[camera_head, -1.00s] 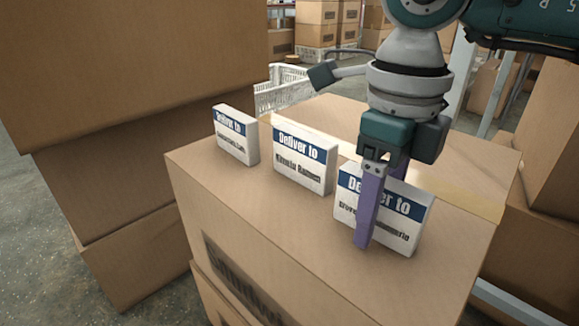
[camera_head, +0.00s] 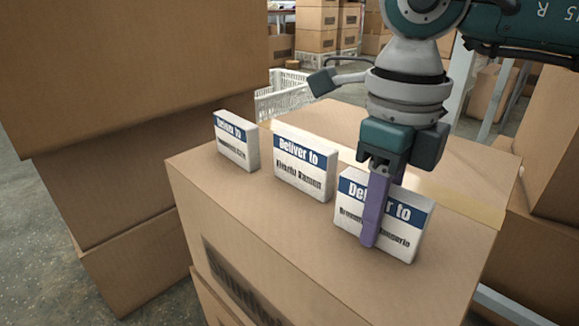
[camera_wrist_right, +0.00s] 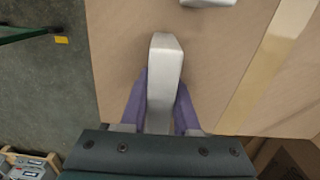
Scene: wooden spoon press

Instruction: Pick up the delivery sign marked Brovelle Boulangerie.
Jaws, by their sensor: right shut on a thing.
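The Brovelle Boulangerie sign (camera_head: 412,232) is a thick white block with a blue "Deliver to" band. It stands upright on the cardboard box, the rightmost of three signs. Its name is partly covered by a finger, but "langerie" shows. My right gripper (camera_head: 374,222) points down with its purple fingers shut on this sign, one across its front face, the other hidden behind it. In the right wrist view the sign (camera_wrist_right: 164,75) lies between both fingers (camera_wrist_right: 161,101). I cannot tell any gap under the sign. My left gripper is not in view.
The middle sign (camera_head: 303,167) and the left sign (camera_head: 237,142) stand in a row on the box top (camera_head: 270,220). Stacked cartons (camera_head: 110,190) rise at the left, and more cartons (camera_head: 548,150) stand at the right. A white crate (camera_head: 282,98) is behind.

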